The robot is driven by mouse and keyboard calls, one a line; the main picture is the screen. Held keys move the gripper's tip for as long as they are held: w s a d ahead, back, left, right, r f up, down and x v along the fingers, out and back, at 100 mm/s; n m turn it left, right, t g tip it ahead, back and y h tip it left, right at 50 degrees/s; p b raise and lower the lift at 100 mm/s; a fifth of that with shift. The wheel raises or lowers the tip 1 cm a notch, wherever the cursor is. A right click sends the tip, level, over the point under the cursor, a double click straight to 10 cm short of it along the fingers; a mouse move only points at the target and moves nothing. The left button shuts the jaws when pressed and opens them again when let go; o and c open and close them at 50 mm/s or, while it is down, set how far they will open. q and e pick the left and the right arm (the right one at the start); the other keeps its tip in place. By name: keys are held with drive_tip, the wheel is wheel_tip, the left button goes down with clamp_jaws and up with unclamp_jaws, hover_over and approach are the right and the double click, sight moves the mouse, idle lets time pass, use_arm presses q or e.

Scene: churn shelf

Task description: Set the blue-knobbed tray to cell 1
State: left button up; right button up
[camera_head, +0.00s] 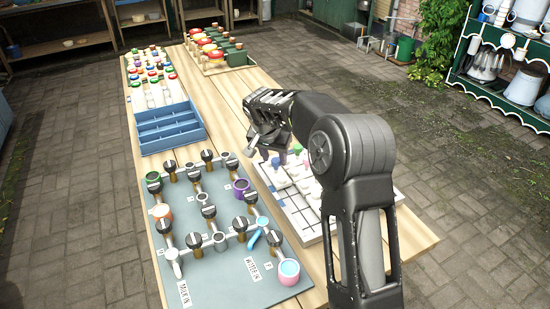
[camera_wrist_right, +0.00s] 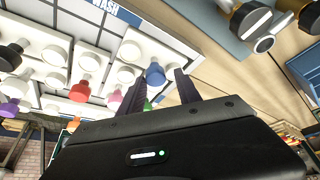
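A white sliding-tray board (camera_head: 305,217) lies on the wooden table, partly hidden behind my right arm. The blue-knobbed tray's knob (camera_wrist_right: 155,73) stands up from a white tray at the board's edge in the right wrist view; the blue knob (camera_head: 275,162) also shows in the head view. My right gripper (camera_wrist_right: 157,84) has its two dark fingers apart, with the blue knob near and between the tips. It looks empty; contact cannot be told. A green knob (camera_head: 297,149) is close by, mostly hidden behind the fingers in the wrist view. My left gripper is out of view.
Red (camera_wrist_right: 79,92), pink, purple and other knobs crowd the board. A grey valve panel (camera_head: 225,262) lies to its left. A blue divided crate (camera_head: 168,128) stands behind the panel. Bare wood (camera_head: 222,101) runs between the crate and the right table edge.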

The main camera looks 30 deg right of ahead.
sight(271, 180)
drive_tip(key=shift+o, duration=0.6)
drive_tip(key=shift+s, duration=0.1)
drive_tip(key=b+v, duration=0.1)
drive_tip(key=v, duration=0.7)
drive_tip(key=shift+f, duration=0.1)
